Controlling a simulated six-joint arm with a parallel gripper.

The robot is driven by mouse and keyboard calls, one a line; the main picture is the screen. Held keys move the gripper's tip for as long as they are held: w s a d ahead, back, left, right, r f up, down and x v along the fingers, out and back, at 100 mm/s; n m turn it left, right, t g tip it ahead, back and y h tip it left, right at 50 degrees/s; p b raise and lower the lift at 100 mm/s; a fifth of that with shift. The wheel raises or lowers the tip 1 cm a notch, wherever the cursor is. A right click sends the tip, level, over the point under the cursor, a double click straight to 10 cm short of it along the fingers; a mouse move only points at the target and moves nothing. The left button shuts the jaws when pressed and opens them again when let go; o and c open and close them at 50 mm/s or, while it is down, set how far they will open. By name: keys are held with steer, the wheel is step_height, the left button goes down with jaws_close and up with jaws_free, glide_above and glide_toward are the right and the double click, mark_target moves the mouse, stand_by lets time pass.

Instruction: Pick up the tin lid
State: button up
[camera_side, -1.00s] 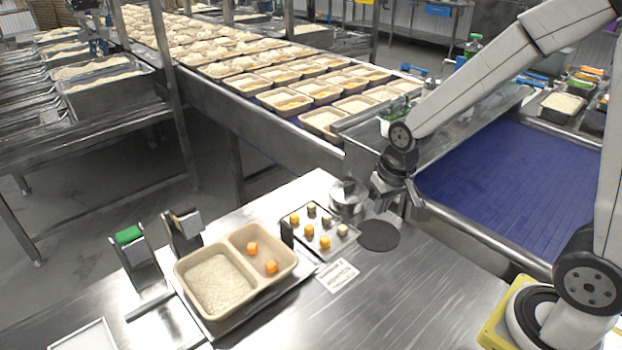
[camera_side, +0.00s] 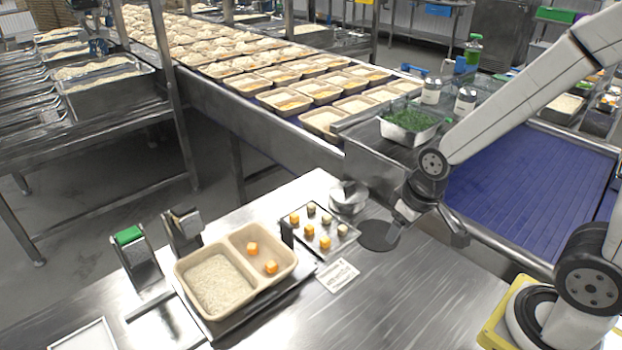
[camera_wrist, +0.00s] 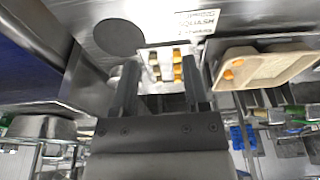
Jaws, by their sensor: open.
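A round, shiny metal tin (camera_side: 348,199) stands on the steel table behind the dark round mat (camera_side: 379,235), close to the small tray. A flat top shows on it, but I cannot clearly tell the lid from the tin body.
The small tray (camera_side: 343,251) holds orange and pale cubes. A two-part beige tray (camera_side: 236,233) holds rice and orange cubes. A white label (camera_side: 338,276) lies in front. A metal pan of greens (camera_side: 409,127) stands behind.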

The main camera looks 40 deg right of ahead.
steer(key=w+d+m+g, duration=0.1)
steer(key=w+d+m, duration=0.25)
steer(key=w, duration=0.35)
steer(key=w+d+m+g, duration=0.1)
steer(key=w+d+m, duration=0.1)
steer(key=w+m, duration=0.45)
steer(key=m+g, duration=0.1)
steer(key=m, duration=0.6)
glide_above(350, 184)
steer(key=shift+a+f, duration=0.45)
steer(key=shift+f, duration=0.35)
steer(key=shift+w+d+f+m, duration=0.15)
steer(key=shift+w+d+m, duration=0.15)
steer(key=shift+m, duration=0.3)
steer(key=shift+f, duration=0.1)
steer(key=shift+s+d+f, duration=0.1)
steer(key=shift+f, duration=1.8)
steer(key=shift+s+d+f, duration=0.1)
steer(key=shift+f, duration=1.8)
jaws_close()
